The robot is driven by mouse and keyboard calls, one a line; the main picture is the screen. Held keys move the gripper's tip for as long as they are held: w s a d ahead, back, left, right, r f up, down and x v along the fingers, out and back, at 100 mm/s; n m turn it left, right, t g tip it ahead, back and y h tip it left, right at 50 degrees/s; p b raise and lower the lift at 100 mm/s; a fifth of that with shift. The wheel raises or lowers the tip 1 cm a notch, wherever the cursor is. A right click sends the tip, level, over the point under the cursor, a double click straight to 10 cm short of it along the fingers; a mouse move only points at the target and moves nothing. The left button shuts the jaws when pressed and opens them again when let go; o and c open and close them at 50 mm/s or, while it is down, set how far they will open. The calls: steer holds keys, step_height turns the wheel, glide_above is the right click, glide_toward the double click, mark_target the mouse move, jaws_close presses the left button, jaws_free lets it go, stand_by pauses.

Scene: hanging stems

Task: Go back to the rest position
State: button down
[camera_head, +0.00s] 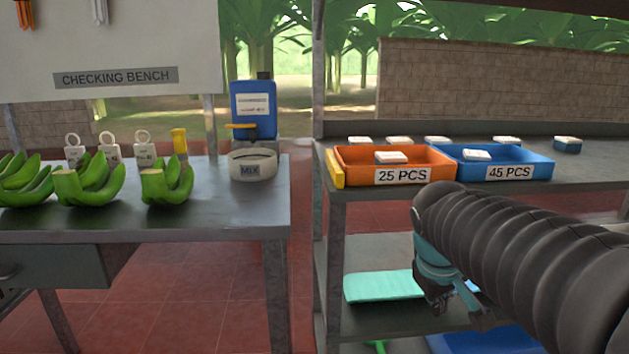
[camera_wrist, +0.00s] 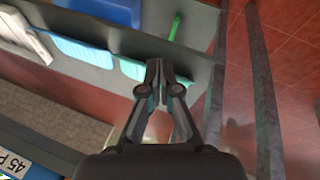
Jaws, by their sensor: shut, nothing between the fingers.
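My gripper (camera_wrist: 158,68) is shut with nothing between its fingers. In the wrist view its fingertips meet in front of the lower shelf of the right-hand rack. In the head view my arm reaches in from the right, and my gripper hangs in front of the rack, below the blue tray (camera_head: 541,161). The gripper's fingertips are hard to make out in the head view.
An orange tray (camera_head: 437,160) labelled 25 PCS stands beside the blue one, labelled 45 PCS. A turquoise folded item (camera_head: 383,287) lies on the lower shelf. A floor gap separates bench and rack.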

steer(key=s+a+f+m+t+y, duration=0.1)
steer(key=s+a+f, duration=0.1)
steer(key=s, duration=0.5)
steer(key=s+a+f+m+y, duration=0.1)
steer(key=s+a+f+m, duration=0.1)
steer(key=s, duration=0.4)
steer(key=shift+s+a+f+m+t+y, duration=0.3)
steer(key=shift+s+a+f+t+y, duration=0.1)
steer(key=shift+a+f, duration=0.15)
